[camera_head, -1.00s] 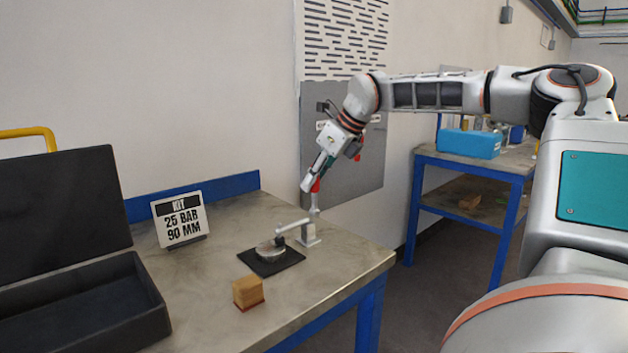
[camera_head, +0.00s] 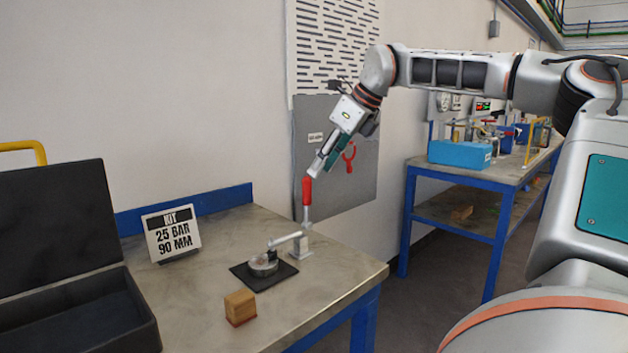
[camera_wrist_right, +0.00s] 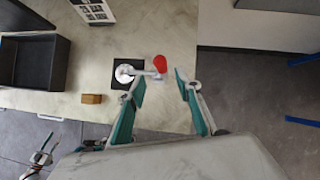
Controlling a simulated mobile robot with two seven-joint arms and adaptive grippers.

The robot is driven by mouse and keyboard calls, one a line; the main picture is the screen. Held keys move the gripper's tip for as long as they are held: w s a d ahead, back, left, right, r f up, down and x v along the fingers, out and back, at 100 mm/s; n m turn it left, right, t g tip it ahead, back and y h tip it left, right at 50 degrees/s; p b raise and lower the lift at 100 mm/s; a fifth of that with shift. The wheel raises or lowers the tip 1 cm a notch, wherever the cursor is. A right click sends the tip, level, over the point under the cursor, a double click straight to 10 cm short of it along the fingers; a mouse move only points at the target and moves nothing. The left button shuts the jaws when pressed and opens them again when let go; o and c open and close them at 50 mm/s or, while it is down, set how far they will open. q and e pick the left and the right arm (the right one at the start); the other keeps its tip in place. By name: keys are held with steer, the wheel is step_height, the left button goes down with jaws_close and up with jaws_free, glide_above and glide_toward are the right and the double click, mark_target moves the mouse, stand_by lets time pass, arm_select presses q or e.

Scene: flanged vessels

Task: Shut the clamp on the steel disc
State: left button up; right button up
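The clamp's red handle (camera_head: 307,192) stands upright on its post at the back right of the bench. Its grey bar (camera_head: 286,239) reaches left over the steel disc (camera_head: 264,268), and a dark tip below the bar's end appears to meet the disc. The disc lies on a black mat (camera_head: 241,278). My right gripper (camera_head: 315,168) is just above the handle's top. In the wrist view my right gripper (camera_wrist_right: 161,83) is open and empty, and the red handle (camera_wrist_right: 159,63) shows beyond the fingertips. The disc (camera_wrist_right: 124,73) is left of them.
A wooden block (camera_head: 240,307) stands in front of the mat. A sign reading "25 BAR 90 MM" (camera_head: 172,233) and an open black case (camera_head: 75,290) are to the left. A wall panel (camera_head: 345,185) is behind the gripper. A second bench (camera_head: 470,173) stands at right.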

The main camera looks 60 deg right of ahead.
steer(key=shift+v, duration=1.2)
